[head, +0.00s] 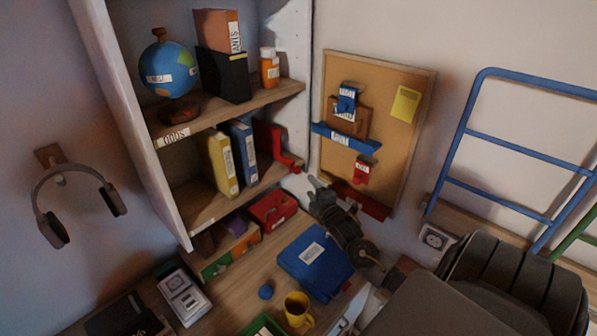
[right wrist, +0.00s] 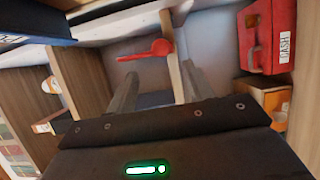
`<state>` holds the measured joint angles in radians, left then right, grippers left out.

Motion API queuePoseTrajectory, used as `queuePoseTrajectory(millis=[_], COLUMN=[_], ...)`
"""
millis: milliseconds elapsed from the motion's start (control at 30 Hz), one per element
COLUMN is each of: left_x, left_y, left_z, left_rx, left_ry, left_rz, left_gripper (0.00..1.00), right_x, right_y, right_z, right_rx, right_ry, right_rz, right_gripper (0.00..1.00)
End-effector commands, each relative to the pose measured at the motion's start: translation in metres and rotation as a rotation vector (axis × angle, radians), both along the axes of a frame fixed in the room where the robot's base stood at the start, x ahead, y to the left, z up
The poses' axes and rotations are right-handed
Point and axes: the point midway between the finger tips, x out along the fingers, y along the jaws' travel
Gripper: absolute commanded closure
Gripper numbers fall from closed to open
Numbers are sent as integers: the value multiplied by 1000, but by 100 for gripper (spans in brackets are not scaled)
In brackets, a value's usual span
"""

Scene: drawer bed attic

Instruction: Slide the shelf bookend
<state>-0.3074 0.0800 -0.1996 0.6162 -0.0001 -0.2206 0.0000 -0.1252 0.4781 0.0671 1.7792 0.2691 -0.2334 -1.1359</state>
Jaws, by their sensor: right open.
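The red bookend (head: 279,147) stands on the middle shelf board, at the right end of a short row with a yellow book (head: 222,162) and a blue binder (head: 244,152). A red upright shape that appears to be the bookend (right wrist: 150,50) shows beyond my fingers in the right wrist view. My right gripper (head: 316,186) is to the right of and a little below the bookend, apart from it. In the right wrist view its two fingers (right wrist: 158,82) are spread with nothing between them. My left gripper is not in view.
A red cash box (head: 273,210) sits below the shelf board (head: 215,207). A corkboard (head: 398,130) with a blue ledge hangs at the right. The desk holds a blue binder (head: 315,262) and a yellow mug (head: 298,309). A globe (head: 168,72) stands on the upper shelf.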

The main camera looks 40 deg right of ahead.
Motion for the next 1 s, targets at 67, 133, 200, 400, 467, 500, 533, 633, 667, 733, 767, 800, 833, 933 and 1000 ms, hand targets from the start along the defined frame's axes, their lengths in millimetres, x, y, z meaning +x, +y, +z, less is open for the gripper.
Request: queuePoseTrajectory(millis=[67,133,200,400,467,500,533,633,667,733,767,800,833,933,1000], left_x=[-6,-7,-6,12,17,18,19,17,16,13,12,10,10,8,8], left_y=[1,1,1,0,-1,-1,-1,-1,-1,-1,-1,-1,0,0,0], left_z=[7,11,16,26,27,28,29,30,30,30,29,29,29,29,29], left_rx=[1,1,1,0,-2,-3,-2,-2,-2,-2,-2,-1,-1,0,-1], left_ry=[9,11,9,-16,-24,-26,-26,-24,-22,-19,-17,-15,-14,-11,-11], left_rz=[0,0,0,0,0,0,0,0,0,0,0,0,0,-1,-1], left_gripper=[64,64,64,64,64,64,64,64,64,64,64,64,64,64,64], right_x=[13,25,38,70,77,81,83,89,90,92,92,92,92,92,92], right_y=[-4,-9,-13,-23,-25,-26,-27,-29,-29,-29,-30,-30,-30,-30,-30], right_z=[5,5,5,4,3,2,2,1,1,1,1,1,1,1,1], right_rx=[2,2,3,3,3,3,3,2,2,3,2,2,2,2,2], right_ry=[-2,-2,-2,0,-1,0,0,0,0,-1,-1,0,0,0,0], right_rz=[-2,-2,-4,-3,-3,-2,-2,-1,-1,-1,-1,-1,-1,-1,-1], right_gripper=[48,48,48,48,48,48,48,48,48,48,48,48,48,48,52])
